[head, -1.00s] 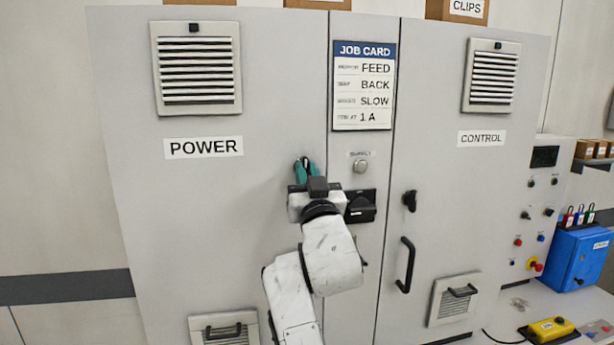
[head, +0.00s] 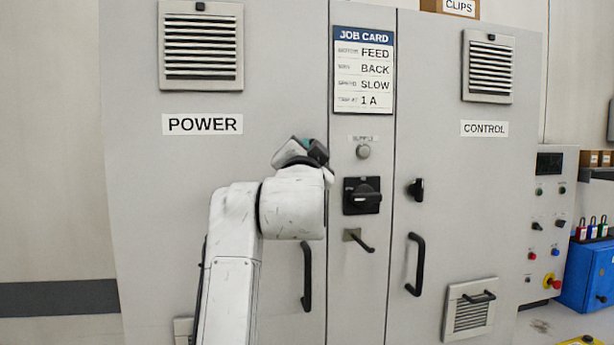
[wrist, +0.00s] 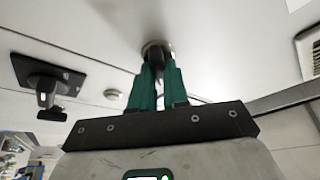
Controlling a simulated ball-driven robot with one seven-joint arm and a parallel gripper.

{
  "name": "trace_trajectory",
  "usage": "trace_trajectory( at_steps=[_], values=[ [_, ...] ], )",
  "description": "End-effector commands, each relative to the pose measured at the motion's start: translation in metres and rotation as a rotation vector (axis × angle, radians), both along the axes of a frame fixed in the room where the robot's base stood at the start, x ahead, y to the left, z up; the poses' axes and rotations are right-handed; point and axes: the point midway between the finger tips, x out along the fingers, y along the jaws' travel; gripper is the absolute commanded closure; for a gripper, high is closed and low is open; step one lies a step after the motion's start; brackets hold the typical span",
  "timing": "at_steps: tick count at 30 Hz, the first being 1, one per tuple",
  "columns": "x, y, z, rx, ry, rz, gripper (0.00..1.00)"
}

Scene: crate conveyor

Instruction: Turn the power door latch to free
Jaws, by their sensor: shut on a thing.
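The power door latch (wrist: 155,46) shows in the wrist view as a dark knob on a round base on the grey door. My gripper (wrist: 157,72) has its two teal fingers shut on the knob. In the head view my gripper (head: 306,146) is up against the POWER door (head: 200,220), near its right edge, with the wrist tilted. My gripper and wrist hide the latch there, and I cannot read which way the latch points.
Right of my wrist are the supply rotary switch (head: 362,196) and a small lever (head: 360,240). The power door handle (head: 307,277) is below. The control door has its own latch (head: 416,190) and handle (head: 415,264). A blue box (head: 588,275) stands far right.

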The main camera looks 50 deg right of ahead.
Motion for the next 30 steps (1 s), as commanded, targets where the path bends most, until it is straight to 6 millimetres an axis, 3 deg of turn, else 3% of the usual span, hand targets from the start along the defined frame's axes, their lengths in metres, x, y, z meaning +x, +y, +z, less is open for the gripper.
trace_trajectory(
  at_steps=[18, 30],
  values=[
    [0.0012, 0.0007, 0.0023, 0.472, -0.315, 0.000, 1.00],
    [0.0011, 0.0005, 0.0023, 0.659, -0.441, -0.001, 1.00]
  ],
)
